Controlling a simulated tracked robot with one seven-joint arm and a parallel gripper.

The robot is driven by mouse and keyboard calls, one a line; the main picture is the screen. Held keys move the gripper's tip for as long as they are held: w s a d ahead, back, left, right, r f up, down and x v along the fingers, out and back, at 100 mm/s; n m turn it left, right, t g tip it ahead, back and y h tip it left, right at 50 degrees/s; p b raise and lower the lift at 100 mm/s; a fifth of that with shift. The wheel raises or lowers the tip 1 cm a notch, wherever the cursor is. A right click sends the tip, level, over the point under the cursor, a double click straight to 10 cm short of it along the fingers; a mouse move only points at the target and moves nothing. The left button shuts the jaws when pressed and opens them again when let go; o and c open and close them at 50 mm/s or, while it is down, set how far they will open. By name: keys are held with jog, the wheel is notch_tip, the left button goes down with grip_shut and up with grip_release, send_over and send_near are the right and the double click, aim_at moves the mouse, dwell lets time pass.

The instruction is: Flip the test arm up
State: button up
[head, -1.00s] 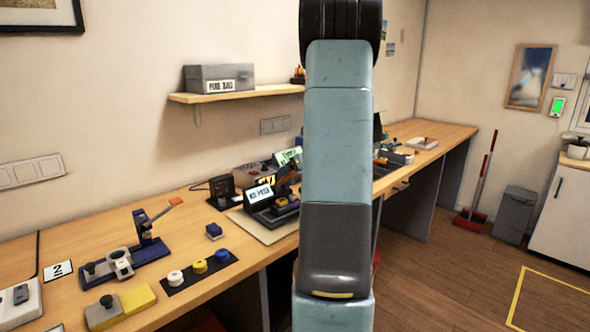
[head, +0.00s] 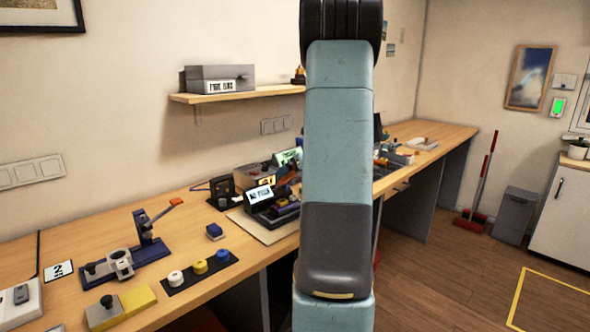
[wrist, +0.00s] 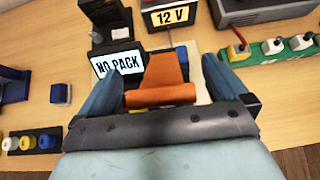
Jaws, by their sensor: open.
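The tester (head: 262,196) with a lit display stands on the bench, partly hidden by my arm in the head view. In the wrist view its display (wrist: 117,62) reads "NO PACK". An orange piece (wrist: 163,78), which looks like the test arm's handle, lies between my fingers, with a gap on each side. My gripper (wrist: 160,68) is open, its two blue fingers spread around this piece. The gripper is hidden behind my arm in the head view. How far the test arm is tilted cannot be told.
A box with a "12 V" display (wrist: 170,17) stands behind the tester. A green strip with plugs (wrist: 272,47) lies to the right. A blue stand with an orange-tipped lever (head: 150,230) and a row of coloured knobs (head: 200,267) are at the left.

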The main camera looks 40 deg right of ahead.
jog(key=v, duration=1.3)
jog(key=shift+s+r, duration=0.2)
jog(key=shift+s, duration=0.1)
jog(key=shift+c, duration=0.4)
